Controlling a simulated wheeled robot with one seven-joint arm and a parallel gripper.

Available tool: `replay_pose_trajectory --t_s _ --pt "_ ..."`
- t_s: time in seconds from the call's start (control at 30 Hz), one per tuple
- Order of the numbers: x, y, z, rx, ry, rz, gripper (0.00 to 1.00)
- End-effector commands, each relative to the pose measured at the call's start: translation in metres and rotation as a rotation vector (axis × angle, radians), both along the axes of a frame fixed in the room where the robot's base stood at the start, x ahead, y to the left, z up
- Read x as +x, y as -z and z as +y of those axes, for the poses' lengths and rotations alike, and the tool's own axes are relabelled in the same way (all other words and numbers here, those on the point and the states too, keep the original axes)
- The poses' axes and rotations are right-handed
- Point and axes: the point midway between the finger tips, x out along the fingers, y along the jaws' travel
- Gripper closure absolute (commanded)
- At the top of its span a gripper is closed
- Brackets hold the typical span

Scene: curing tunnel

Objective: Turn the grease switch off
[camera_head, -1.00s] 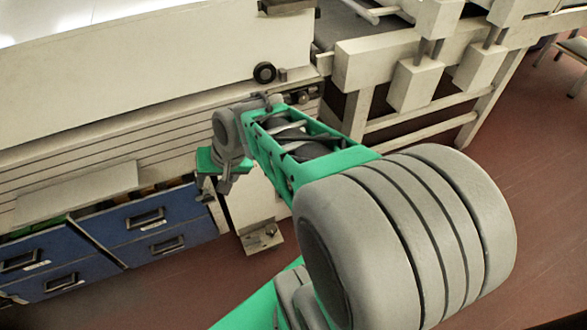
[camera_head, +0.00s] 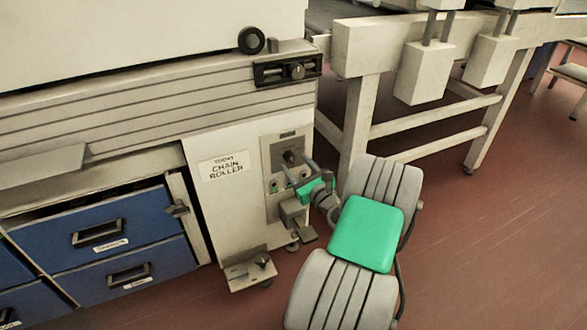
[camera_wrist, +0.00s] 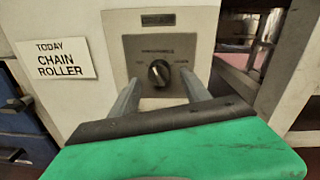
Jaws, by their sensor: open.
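A grey switch plate (camera_head: 272,152) is on the front of the cream machine cabinet, with a round black knob (camera_head: 290,156) on it. In the wrist view the knob (camera_wrist: 159,72) sits in the middle of the plate (camera_wrist: 137,47), with a small light mark on its face. The small lettering around it is too blurred to read, so I cannot tell its setting. My gripper (camera_head: 296,168) is open and points at the plate. In the wrist view its fingertips (camera_wrist: 159,84) are spread left and right of the knob's lower part, with no clear contact.
A "TODAY CHAIN ROLLER" label (camera_head: 223,166) is left of the plate. Another knob (camera_head: 296,71) is on a dark panel above. Blue drawers (camera_head: 90,225) stand at left. A conveyor leg (camera_head: 354,135) stands close at right. The red floor (camera_head: 470,240) is open at right.

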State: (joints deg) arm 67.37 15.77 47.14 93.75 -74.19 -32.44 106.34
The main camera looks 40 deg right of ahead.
Motion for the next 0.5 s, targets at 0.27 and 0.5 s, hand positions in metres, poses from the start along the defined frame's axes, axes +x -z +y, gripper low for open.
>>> replay_pose_trajectory --t_s 0.27,0.5 --pt "0.02 0.0 -0.005 -0.001 0.0 0.0 0.45" --pt "0.02 0.0 -0.004 -0.002 0.0 0.001 0.53"
